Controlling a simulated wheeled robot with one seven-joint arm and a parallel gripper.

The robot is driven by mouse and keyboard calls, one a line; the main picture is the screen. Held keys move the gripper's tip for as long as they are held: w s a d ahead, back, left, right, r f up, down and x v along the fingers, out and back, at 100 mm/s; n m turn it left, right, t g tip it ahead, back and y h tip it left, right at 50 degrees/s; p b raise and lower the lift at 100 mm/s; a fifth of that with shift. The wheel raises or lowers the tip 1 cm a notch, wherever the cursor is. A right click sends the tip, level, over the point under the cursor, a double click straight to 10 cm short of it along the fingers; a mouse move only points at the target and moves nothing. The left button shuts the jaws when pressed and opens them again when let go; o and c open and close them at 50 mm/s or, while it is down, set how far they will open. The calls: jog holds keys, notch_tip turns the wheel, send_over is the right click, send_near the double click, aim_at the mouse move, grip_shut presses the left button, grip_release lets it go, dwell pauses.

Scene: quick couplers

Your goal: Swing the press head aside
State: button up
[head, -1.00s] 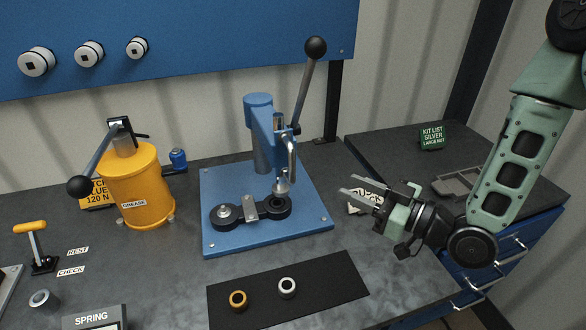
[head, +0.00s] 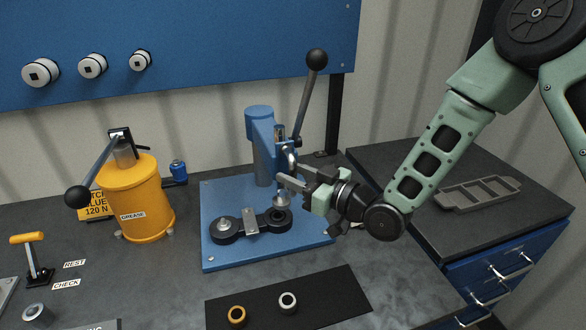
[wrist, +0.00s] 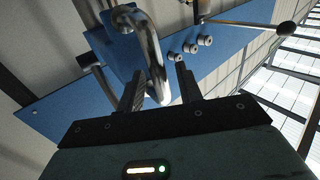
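The blue press head (head: 262,130) sits on its column over a blue base plate (head: 225,255), with a black-knobbed lever (head: 307,100) leaning up to the right. A bent steel handle (head: 292,158) is on the head's right side, partly hidden by my gripper (head: 290,182). In the wrist view the handle (wrist: 152,55) runs down between the two open fingers of my gripper (wrist: 160,85), with gaps showing on both sides. I cannot tell how deep it sits between them. A black fixture with two round seats (head: 250,222) lies under the head.
A yellow grease pot (head: 140,200) stands left of the press. A black mat (head: 325,290) with an orange ring (head: 236,314) and a silver ring (head: 288,301) lies in front. A grey divided tray (head: 480,194) is on the right cabinet. A blue panel (head: 180,40) hangs behind.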

jog(key=shift+w+a, duration=0.2)
jog(key=shift+a, duration=0.1)
grip_shut()
jog(key=shift+d, duration=0.1)
